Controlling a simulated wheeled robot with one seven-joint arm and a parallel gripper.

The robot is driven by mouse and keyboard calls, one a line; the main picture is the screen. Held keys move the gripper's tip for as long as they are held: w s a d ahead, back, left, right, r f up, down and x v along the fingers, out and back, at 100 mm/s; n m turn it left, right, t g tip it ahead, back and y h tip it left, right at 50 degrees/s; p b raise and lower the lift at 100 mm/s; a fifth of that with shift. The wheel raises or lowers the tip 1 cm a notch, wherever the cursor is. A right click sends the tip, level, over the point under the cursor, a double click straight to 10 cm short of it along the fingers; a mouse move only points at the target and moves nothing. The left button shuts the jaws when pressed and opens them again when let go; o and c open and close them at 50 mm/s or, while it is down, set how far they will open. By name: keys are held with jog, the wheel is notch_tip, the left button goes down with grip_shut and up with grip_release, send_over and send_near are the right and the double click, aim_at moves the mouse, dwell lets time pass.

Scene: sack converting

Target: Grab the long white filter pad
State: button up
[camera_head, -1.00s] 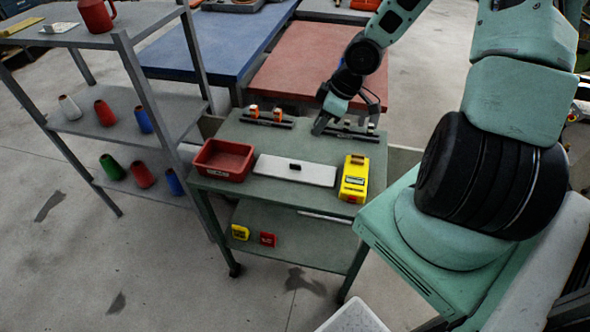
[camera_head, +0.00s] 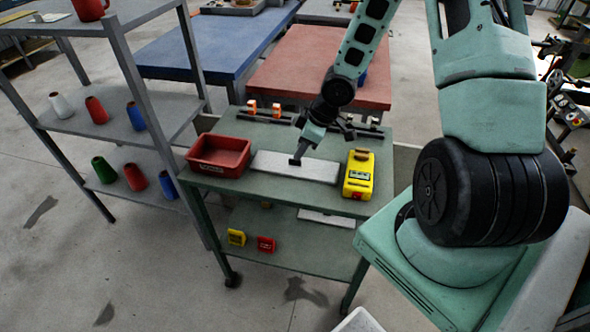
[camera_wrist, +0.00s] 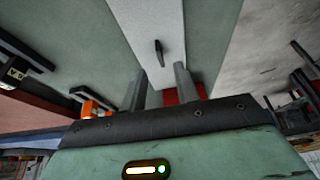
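The long white filter pad (camera_head: 318,170) lies flat on the top of the green cart (camera_head: 262,188), between a red bin and a yellow device. A small black grip stands up from the middle of its top. My gripper (camera_head: 301,152) is over the pad, close to the black grip in the head view. In the wrist view the two grey fingers of my gripper (camera_wrist: 162,88) are apart with nothing between them. The pad (camera_wrist: 150,25) and its black grip (camera_wrist: 159,52) show beyond the fingertips.
The red bin (camera_head: 219,156) stands left of the pad and the yellow device (camera_head: 358,175) right of it. Dark rails with orange blocks (camera_head: 276,109) lie along the cart's back. Another white pad (camera_head: 326,217) lies on the lower shelf. A grey rack (camera_head: 150,112) stands left.

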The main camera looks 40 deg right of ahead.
aim_at(295, 164)
jog(key=b+x, duration=0.1)
jog(key=x, duration=0.3)
jog(key=shift+s+f, duration=0.1)
jog(key=shift+f, duration=0.1)
grip_shut()
jog(key=shift+r, duration=0.1)
